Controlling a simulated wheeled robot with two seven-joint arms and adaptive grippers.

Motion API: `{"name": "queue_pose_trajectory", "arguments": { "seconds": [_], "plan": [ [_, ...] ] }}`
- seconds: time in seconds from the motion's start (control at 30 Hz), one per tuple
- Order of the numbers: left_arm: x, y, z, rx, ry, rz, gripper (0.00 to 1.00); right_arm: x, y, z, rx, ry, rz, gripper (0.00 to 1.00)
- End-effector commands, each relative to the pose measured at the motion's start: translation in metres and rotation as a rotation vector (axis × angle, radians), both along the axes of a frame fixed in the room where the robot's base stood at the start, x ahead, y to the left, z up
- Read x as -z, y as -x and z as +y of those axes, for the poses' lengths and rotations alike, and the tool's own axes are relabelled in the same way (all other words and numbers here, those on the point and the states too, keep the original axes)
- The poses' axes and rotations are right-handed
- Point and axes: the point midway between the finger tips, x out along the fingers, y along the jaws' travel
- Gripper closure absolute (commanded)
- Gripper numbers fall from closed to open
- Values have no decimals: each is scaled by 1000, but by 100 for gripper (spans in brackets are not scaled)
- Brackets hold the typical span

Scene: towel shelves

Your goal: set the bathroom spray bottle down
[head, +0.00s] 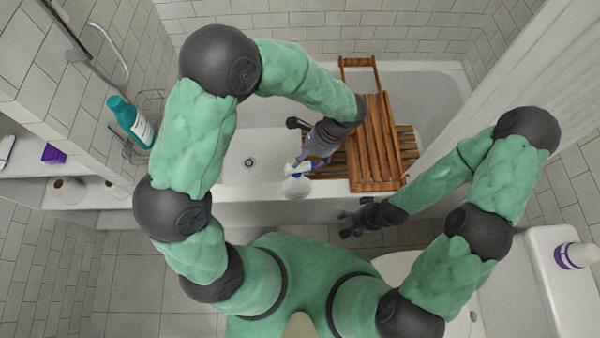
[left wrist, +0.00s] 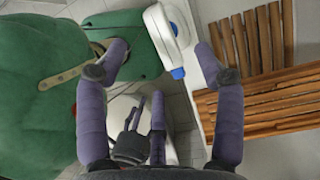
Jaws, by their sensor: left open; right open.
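The white spray bottle (head: 297,186) with a blue-and-white trigger head is at the tub's front rim in the head view, and looks upright. In the left wrist view the spray bottle (left wrist: 166,32) shows between and beyond the fingertips, apart from both. My left gripper (head: 306,161) is open and empty, close to the bottle's head on its far side. My right gripper (head: 349,224) is open and empty, low in front of the tub; it also shows in the left wrist view (left wrist: 147,108). The bottle's exact contact with the rim is hard to see.
A wooden slatted rack (head: 370,150) lies across the tub (head: 250,207), right of the bottle. A teal bottle (head: 131,121) stands at the wire basket on the left. Shelves (head: 95,192) are at far left. A white-and-purple bottle (head: 577,255) is on the toilet tank (head: 560,295).

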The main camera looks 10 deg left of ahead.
Motion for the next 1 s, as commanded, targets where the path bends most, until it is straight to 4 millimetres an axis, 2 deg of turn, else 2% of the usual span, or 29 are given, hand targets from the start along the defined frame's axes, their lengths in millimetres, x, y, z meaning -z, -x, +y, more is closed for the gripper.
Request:
{"name": "queue_pose_trajectory", "arguments": {
  "seconds": [0.17,0.4,0.63,0.9,1.0],
  "plan": [
    [13,2,6,3,-6,1,32,6,2,0,-1,-1,4,42],
    [46,7,18,2,-5,2,32,18,2,0,-1,-1,3,42],
    [58,9,23,1,-4,1,32,23,2,0,-1,-1,3,42],
    [93,13,37,1,-3,3,32,42,2,0,-1,-1,3,42],
    [98,14,40,1,-2,0,32,44,2,0,-1,-1,3,42]
  ]
}}
